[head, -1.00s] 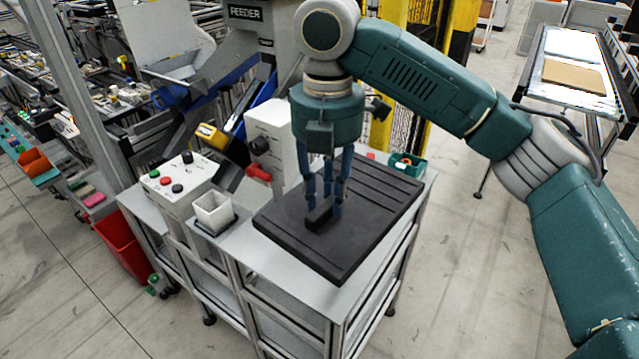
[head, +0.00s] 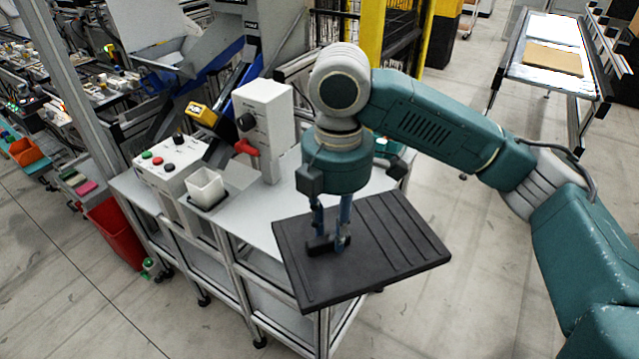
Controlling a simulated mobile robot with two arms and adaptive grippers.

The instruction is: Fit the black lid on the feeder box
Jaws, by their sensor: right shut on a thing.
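The black lid (head: 395,238) is a flat, ribbed dark slab with a block-like handle near its left part. My right gripper (head: 328,242) points down and is shut on the handle. The lid hangs over the front right part of the grey table (head: 235,237), raised above its top and extending past its right edge. My right arm comes in from the right. I cannot pick out the feeder box with certainty; a grey machine with a hopper (head: 165,50) stands at the back, partly cut off at the top. My left gripper is not in view.
On the table stand a control box with buttons (head: 172,165), a small white cup (head: 206,188) and a tall white box (head: 265,120) with a red handle. A red bin (head: 115,235) stands left. A yellow post (head: 368,35) rises behind.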

